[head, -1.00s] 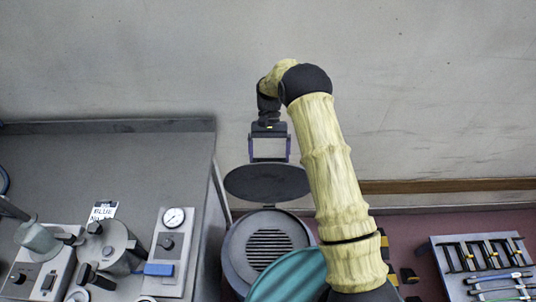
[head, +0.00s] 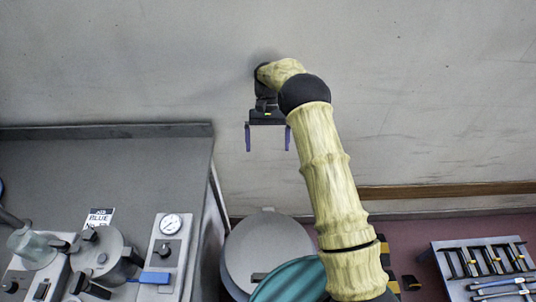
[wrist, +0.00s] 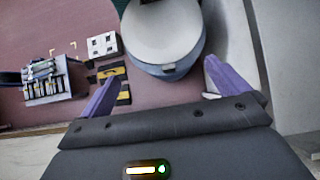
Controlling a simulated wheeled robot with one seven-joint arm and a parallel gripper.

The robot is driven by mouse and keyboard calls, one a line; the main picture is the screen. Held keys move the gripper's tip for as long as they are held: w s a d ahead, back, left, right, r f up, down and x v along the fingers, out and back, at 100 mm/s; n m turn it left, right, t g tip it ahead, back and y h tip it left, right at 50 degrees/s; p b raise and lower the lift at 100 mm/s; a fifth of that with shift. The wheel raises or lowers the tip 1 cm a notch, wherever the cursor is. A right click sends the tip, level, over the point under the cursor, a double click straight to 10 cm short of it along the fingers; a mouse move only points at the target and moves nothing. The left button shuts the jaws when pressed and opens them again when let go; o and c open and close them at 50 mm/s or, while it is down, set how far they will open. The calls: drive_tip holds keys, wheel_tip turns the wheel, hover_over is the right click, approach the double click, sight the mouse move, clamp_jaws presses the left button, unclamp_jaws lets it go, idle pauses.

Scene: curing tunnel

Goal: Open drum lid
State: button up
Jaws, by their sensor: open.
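The drum (head: 231,276) stands on the floor right of the bench. Its round grey lid (head: 268,240) lies flat over the top, so the inside is hidden. The lid also shows in the wrist view (wrist: 165,28), with a small dark tab on the drum's near rim (wrist: 168,68). My gripper (head: 268,143) is open and empty. It hangs in front of the wall, above and apart from the lid. In the wrist view my gripper's purple fingers (wrist: 160,78) are spread, with nothing between them.
A teal round object (head: 290,280) covers the drum's front right. The grey bench (head: 140,165) at left carries a gauge panel (head: 168,240) and a lidded pot (head: 105,255). A tool rack (head: 485,265) lies at right. The wall is close behind the drum.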

drive_tip(key=shift+v, duration=1.1)
drive_tip(key=shift+w, duration=0.1)
drive_tip(key=s+d+r+t, duration=0.6)
drive_tip(key=s+d+r, duration=0.1)
drive_tip(key=s+d, duration=0.2)
drive_tip(key=s+d+r+t, duration=0.1)
drive_tip(key=s+d+t, duration=0.3)
drive_tip(key=s, duration=1)
drive_tip(key=shift+s+d, duration=0.3)
drive_tip(key=shift+d, duration=0.2)
drive_tip(key=shift+r, duration=0.1)
